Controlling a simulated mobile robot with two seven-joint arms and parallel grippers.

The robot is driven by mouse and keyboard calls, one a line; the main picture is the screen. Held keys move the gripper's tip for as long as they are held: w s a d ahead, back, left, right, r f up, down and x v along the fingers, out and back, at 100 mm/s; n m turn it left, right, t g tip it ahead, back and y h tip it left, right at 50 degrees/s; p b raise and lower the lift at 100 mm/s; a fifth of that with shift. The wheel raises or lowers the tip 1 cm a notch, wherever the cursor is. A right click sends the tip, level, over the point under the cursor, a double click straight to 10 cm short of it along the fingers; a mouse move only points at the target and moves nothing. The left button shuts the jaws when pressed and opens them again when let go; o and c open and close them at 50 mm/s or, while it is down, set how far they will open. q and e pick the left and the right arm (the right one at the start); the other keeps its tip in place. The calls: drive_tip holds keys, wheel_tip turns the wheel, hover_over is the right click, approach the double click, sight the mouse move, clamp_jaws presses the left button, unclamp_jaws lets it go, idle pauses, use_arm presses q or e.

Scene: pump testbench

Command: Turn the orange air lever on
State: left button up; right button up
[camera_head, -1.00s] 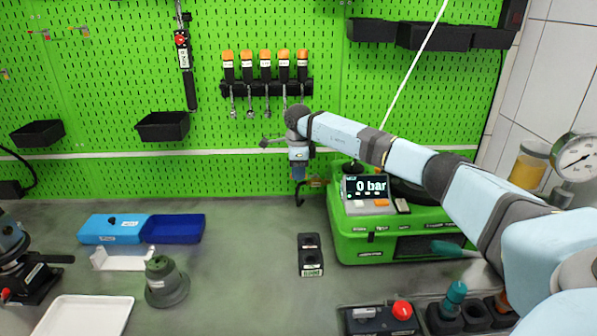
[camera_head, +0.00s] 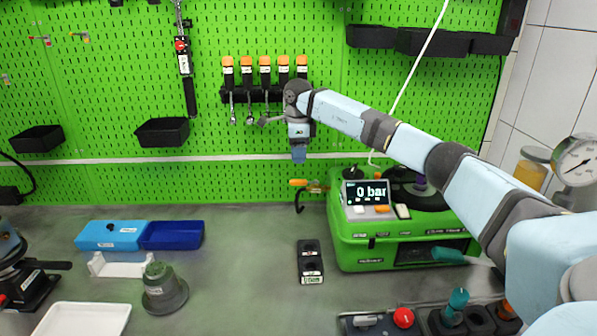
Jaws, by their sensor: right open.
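The orange air lever (camera_head: 298,183) is a small horizontal handle low on the green pegboard, just left of the green pump case. It points left from a small brass-coloured fitting, with a dark hose curving below it. My right gripper (camera_head: 298,155) points down above the lever, with a visible gap between them. It is open and nothing shows in it, though its fingers are small here. The display (camera_head: 366,192) on the case reads 0 bar. My left gripper is out of view.
The green pump case (camera_head: 400,240) stands right of the lever. Orange-handled tools (camera_head: 265,68) hang above my gripper. A black block (camera_head: 310,262), a blue box (camera_head: 112,235) and a grey-green round part (camera_head: 164,288) stand on the bench. The bench's middle has free room.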

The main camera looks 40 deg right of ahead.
wheel_tip(320, 180, up, 6)
drive_tip(key=shift+f, duration=0.2)
idle(0.4)
